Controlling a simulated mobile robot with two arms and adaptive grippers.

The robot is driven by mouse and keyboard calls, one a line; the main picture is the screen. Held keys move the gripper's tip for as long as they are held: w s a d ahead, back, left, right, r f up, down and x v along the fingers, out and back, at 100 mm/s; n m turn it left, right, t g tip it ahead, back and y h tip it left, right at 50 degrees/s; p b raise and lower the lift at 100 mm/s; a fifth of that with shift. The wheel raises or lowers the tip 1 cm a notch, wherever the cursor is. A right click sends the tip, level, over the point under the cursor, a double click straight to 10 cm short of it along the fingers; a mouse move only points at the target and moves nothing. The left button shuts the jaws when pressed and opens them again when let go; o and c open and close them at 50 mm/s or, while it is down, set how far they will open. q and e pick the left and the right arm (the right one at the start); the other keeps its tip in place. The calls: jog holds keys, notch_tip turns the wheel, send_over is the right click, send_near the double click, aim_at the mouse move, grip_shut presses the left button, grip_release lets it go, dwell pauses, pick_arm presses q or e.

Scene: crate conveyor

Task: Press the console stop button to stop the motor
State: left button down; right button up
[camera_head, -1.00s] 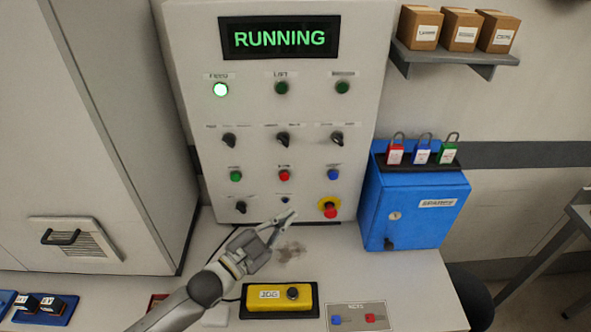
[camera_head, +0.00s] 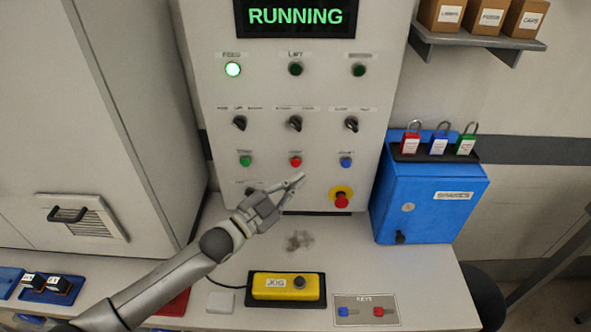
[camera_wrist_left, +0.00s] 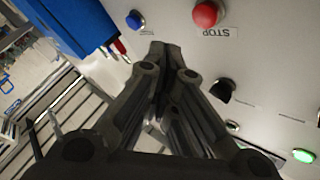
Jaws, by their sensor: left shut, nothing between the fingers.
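The console (camera_head: 215,110) stands upright at the back, and its display (camera_head: 295,17) reads RUNNING in green. The red stop button (camera_head: 295,162) sits in the middle of the lower button row, between a green button (camera_head: 245,161) and a blue button (camera_head: 346,162). The stop button (camera_wrist_left: 206,14) with its STOP label also shows at the top of the left wrist view. My left gripper (camera_head: 299,178) is shut and empty, with its tips just below the stop button in the head view. I cannot tell whether they touch the panel. My right gripper is not in view.
A red mushroom button on a yellow ring (camera_head: 341,198) is right of my gripper. A yellow jog box (camera_head: 270,292) and a keys plate (camera_head: 352,318) lie on the desk. A blue box with padlocks (camera_head: 430,205) stands at the right. The feed lamp (camera_head: 233,69) is lit green.

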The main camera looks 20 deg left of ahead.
aim_at(296, 164)
pick_arm(q)
jog(key=w, duration=0.1)
jog(key=w+a+b, duration=0.1)
jog(key=w, duration=0.1)
jog(key=shift+w, duration=0.15)
dwell(0.5)
jog(key=shift+w, duration=0.15)
dwell(0.8)
jog(key=shift+w+a, duration=0.1)
jog(key=shift+w, duration=0.15)
jog(key=shift+w+a+r+b, duration=0.1)
jog(key=shift+w+a+b, duration=0.05)
jog(key=shift+w+b, duration=0.3)
dwell(0.7)
jog(key=shift+s, duration=0.1)
jog(key=shift+s+d+p, duration=0.3)
jog(key=shift+s+p, duration=0.2)
jog(key=shift+s, duration=0.3)
